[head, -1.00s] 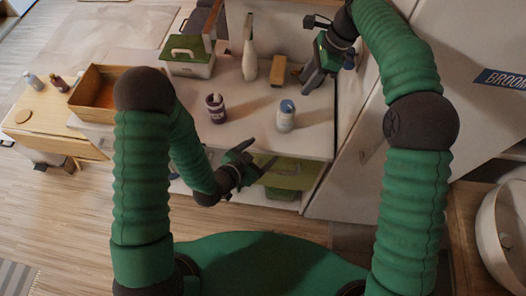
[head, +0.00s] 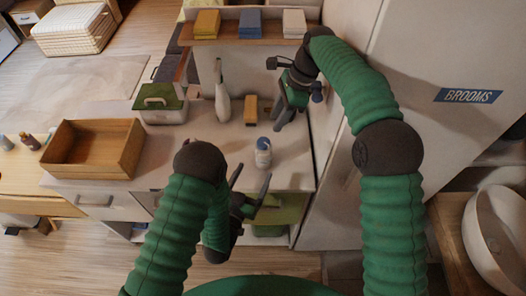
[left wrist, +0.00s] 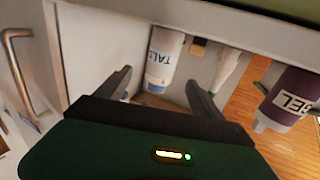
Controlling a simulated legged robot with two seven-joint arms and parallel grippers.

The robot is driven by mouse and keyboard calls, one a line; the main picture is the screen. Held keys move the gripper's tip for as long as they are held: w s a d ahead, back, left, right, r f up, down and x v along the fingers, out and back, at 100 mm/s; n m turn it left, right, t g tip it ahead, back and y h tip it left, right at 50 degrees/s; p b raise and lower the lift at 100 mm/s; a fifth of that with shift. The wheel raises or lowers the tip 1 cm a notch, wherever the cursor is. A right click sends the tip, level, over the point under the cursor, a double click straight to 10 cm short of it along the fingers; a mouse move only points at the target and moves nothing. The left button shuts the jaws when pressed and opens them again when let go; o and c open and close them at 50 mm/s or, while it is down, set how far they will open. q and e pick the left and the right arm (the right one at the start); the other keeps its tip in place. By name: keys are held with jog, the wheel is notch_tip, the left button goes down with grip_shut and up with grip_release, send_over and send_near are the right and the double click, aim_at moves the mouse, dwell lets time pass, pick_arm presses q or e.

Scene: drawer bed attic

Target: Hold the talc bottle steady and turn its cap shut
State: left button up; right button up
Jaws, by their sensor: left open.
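The talc bottle (head: 263,154) is white with a blue cap and stands upright on the white counter. In the left wrist view it appears upside down, its label partly readable as "TAL" (left wrist: 165,55), beyond and between my finger tips. My left gripper (head: 251,181) is open and empty at the counter's front edge, in front of the bottle and apart from it. Its open fingers also show in the left wrist view (left wrist: 163,80). My right gripper (head: 285,113) hangs at the counter's right rear, behind the bottle and apart from it; its jaw opening is unclear.
A purple bottle marked "GEL" (left wrist: 290,97) shows in the left wrist view; my left arm hides it in the head view. A white spray bottle (head: 222,98), a tan block (head: 251,110) and a green-lidded box (head: 160,103) stand behind. A tall cabinet (head: 372,55) bounds the right.

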aim_at(264, 151)
pick_arm(q)
jog(key=x, duration=1)
jog(key=shift+w+a, duration=0.1)
jog(key=c, duration=1.5)
jog(key=shift+c, duration=0.4)
pick_arm(e)
jog(key=shift+o, duration=2.2)
jog(key=shift+n, duration=0.3)
jog(key=shift+o, duration=0.3)
jog(key=shift+a+n, duration=0.2)
jog(key=shift+n, duration=0.6)
pick_arm(q)
jog(key=shift+a, duration=0.1)
pick_arm(e)
jog(key=a+r+n+h, duration=0.1)
jog(key=a+n+h, duration=0.1)
jog(key=n, duration=1)
jog(key=a+r+n+h, duration=0.2)
jog(key=n, duration=1)
jog(key=shift+t, duration=0.3)
jog(key=f, duration=1.2)
jog(key=shift+s+d, duration=0.1)
jog(key=shift+s, duration=0.2)
grip_shut()
